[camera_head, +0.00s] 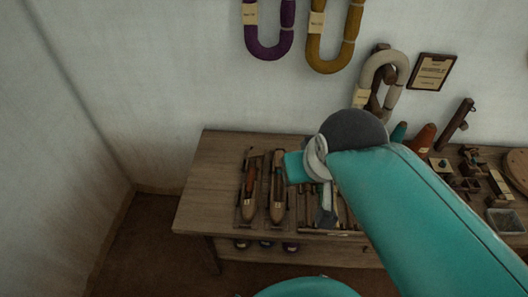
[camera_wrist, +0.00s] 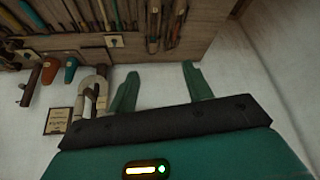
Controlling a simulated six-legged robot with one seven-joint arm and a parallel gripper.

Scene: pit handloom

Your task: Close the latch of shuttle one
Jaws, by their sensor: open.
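Two long wooden shuttles lie side by side on the workbench (camera_head: 205,190), the left shuttle (camera_head: 249,208) and the right shuttle (camera_head: 278,211). The left one shows a reddish-brown strip along its middle. No label tells which is shuttle one, and the latches are too small to make out. In the wrist view two slim shuttle-like shapes, one here (camera_wrist: 153,28) and one here (camera_wrist: 175,26), lie at the top. My gripper (camera_wrist: 161,70) is open and empty, its green fingers apart below the bench edge in that view.
Purple yarn (camera_head: 268,48) and mustard yarn (camera_head: 333,60) hang on the wall, with a framed notice (camera_head: 432,72). Cones, including an orange one (camera_head: 423,139), and small wooden parts crowd the bench's right. The bench's left end is bare. A wall stands at left.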

